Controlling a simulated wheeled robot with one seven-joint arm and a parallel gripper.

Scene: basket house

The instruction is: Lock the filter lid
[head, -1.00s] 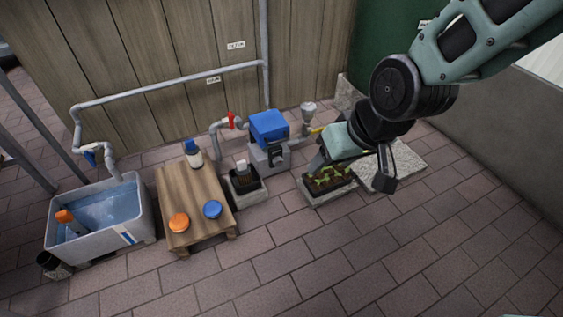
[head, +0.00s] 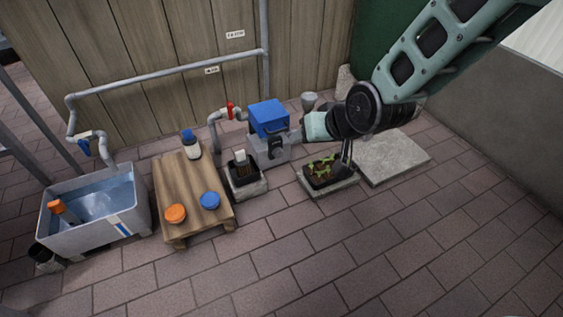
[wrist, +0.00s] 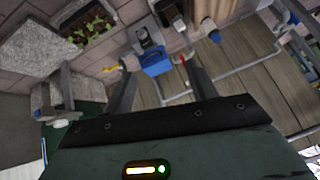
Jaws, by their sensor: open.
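The filter is a grey box (head: 262,152) with a blue lid (head: 268,117) on top, in front of the fence. A black latch (head: 275,147) is on its front face; I cannot tell whether it is fastened. The lid (wrist: 156,63) shows upside down in the wrist view, with the box front beyond it.
A planter with seedlings (head: 322,172) stands below my gripper, beside a stone slab (head: 392,158). A pipe with a red valve (head: 230,110) runs left of the filter. A wooden table (head: 178,180) holds a bottle and two caps. A water tub (head: 95,210) stands farther left.

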